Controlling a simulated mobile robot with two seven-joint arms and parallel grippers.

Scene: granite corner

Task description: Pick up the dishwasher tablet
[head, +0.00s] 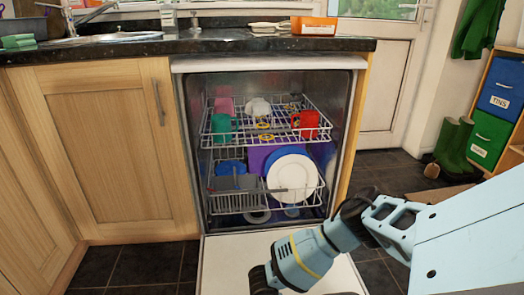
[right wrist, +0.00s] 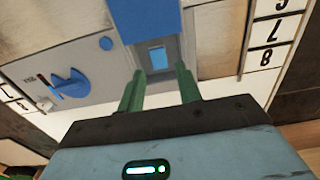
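In the right wrist view, a small pale blue-white block (right wrist: 157,57), which looks like the dishwasher tablet, sits in a recess of a grey dispenser panel (right wrist: 120,75) under a blue part (right wrist: 150,20). My right gripper (right wrist: 160,69) has two green fingers spread apart, one toward each side of the recess. Nothing shows held between them. In the head view my right arm reaches down to the open dishwasher door (head: 235,262); its gripper and the tablet are hidden or out of frame there. My left gripper is not in view.
The dishwasher's upper rack (head: 212,135) holds cups, and the lower rack (head: 235,208) holds plates. An orange box (head: 314,26) and a pale scoop-like item (head: 268,27) lie on the dark counter (head: 150,46). A blue dial (right wrist: 70,88) sits beside the dispenser recess.

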